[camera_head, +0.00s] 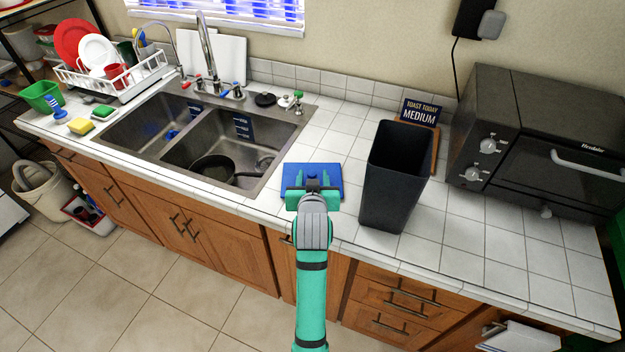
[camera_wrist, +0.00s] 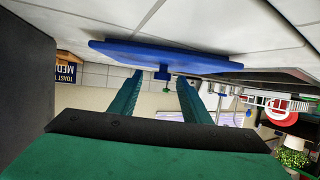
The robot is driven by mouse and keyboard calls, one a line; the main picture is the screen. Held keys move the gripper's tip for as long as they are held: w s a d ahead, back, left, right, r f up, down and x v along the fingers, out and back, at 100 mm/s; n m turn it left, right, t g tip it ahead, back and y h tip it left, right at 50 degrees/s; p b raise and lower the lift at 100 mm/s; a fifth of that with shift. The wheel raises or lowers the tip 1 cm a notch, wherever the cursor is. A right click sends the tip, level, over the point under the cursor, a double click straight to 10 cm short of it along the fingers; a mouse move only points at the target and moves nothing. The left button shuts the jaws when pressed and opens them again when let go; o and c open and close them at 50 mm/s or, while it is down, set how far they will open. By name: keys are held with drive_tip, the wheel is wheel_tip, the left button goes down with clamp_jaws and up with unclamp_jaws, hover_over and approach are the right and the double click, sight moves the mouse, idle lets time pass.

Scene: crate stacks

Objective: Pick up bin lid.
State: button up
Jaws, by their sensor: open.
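The bin lid (camera_head: 313,168) is a flat blue square lying on the white tiled counter, between the sink and the black bin. In the wrist view, the lid (camera_wrist: 150,53) appears edge-on near the top, with a small blue knob (camera_wrist: 162,74) on it. My gripper (camera_head: 312,187) is open at the lid, its two green fingers low over it. In the wrist view, my gripper (camera_wrist: 160,78) has one finger on each side of the knob, with gaps visible. The black bin (camera_head: 389,205) stands upright and open-topped, right of the lid.
A double sink (camera_head: 232,115) holding a dark pan (camera_head: 213,167) is left of the lid. A black toaster oven (camera_head: 540,140) stands right, and a "Toast today medium" sign (camera_head: 420,112) is behind the bin. Bare counter lies in front of the oven.

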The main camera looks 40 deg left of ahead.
drive_tip(key=shift+w+a+f, duration=0.2)
drive_tip(key=shift+w+a, duration=0.1)
drive_tip(key=shift+s+a, duration=0.1)
drive_tip(key=shift+a, duration=0.05)
clamp_jaws()
drive_tip(key=shift+r, duration=0.15)
